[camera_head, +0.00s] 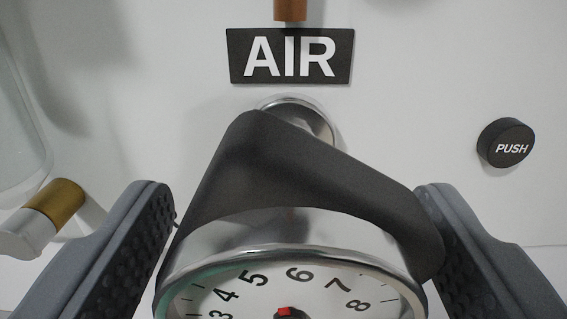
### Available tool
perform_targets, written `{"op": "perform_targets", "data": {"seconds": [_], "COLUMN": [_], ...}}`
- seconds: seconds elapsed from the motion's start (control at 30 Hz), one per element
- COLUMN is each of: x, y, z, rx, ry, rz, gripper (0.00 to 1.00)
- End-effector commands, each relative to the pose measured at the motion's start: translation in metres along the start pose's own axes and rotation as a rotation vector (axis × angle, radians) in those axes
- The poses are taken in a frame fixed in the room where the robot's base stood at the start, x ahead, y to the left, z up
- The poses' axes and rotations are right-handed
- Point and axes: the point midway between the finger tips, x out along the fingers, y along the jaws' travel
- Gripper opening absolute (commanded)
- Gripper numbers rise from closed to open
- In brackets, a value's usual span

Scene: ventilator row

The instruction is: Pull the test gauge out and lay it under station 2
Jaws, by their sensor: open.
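The test gauge (290,265) is a round dial with a chrome rim, a white face with black numerals and a red mark on its hub. A dark grey cover sits over its top. The lower part of the dial is cut off by the picture's edge. Behind it is a round chrome fitting (300,118) on the white wall, under the AIR label (291,56). My gripper (300,235) is open, with one dark ridged finger on each side of the gauge. Whether the fingers touch it is not clear. No station 2 marking is in view.
A black PUSH button (506,143) sticks out of the white wall at right. A brass and white fitting (48,212) stands at left, beside a clear rounded vessel (20,130). A copper-coloured pipe end (290,10) is above the label.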

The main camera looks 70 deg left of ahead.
Motion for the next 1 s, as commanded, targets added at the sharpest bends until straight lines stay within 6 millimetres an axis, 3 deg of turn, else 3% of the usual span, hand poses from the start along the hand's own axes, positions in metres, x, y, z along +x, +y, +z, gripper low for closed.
{"op": "perform_targets", "data": {"seconds": [0.23,0.93,1.0], "x": [0.0087,0.0083,0.0084], "y": [-0.0004,0.0001,0.0001], "z": [0.0003,0.0003,0.0002], "rx": [0.000,-0.001,-0.001], "ry": [0.000,-0.001,0.000], "rz": [-0.001,0.001,0.001], "gripper": [0.73,0.73,0.56]}}
